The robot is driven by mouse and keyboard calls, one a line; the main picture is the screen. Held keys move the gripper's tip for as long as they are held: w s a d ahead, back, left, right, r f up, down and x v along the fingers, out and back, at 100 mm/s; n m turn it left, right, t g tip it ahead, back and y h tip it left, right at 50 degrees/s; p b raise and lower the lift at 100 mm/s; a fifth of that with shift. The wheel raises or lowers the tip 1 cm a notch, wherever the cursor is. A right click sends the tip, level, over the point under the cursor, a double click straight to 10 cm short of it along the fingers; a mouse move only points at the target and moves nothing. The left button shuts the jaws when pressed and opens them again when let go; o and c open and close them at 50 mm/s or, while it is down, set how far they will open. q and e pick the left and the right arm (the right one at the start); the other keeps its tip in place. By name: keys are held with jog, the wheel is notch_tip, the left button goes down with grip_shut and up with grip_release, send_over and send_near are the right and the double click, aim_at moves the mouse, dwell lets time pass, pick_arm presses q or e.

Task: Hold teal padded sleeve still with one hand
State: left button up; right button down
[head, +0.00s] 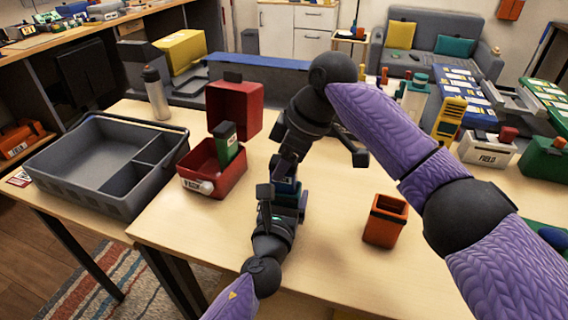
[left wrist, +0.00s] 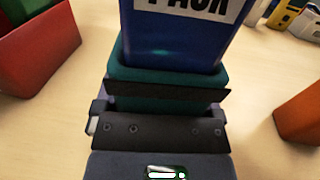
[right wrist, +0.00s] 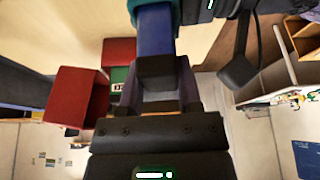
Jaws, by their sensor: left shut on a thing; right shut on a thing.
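The teal padded sleeve (head: 290,199) stands above the table in the middle of the head view, partly hidden by my grippers. In the left wrist view the sleeve (left wrist: 165,85) is between the jaws of my left gripper (head: 281,203), which is shut on it. A blue pack (left wrist: 180,40) with a white label reading "PACK" stands in the sleeve's mouth, its upper part showing. My right gripper (head: 287,168) comes from above and is shut on the blue pack. In the right wrist view the pack (right wrist: 155,50) reaches from the jaws to the sleeve (right wrist: 150,8).
An open red box (head: 214,172) with a green block (head: 227,142) stands left of the grippers. A grey divided tray (head: 100,160) is at far left. An orange bin (head: 385,220) stands to the right. Bare table lies around the bin.

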pick_arm(q)
jog(key=shift+f, duration=0.1)
pick_arm(e)
jog(key=shift+r, duration=0.85)
jog(key=shift+r, duration=3.9)
pick_arm(q)
jog(key=o, duration=1)
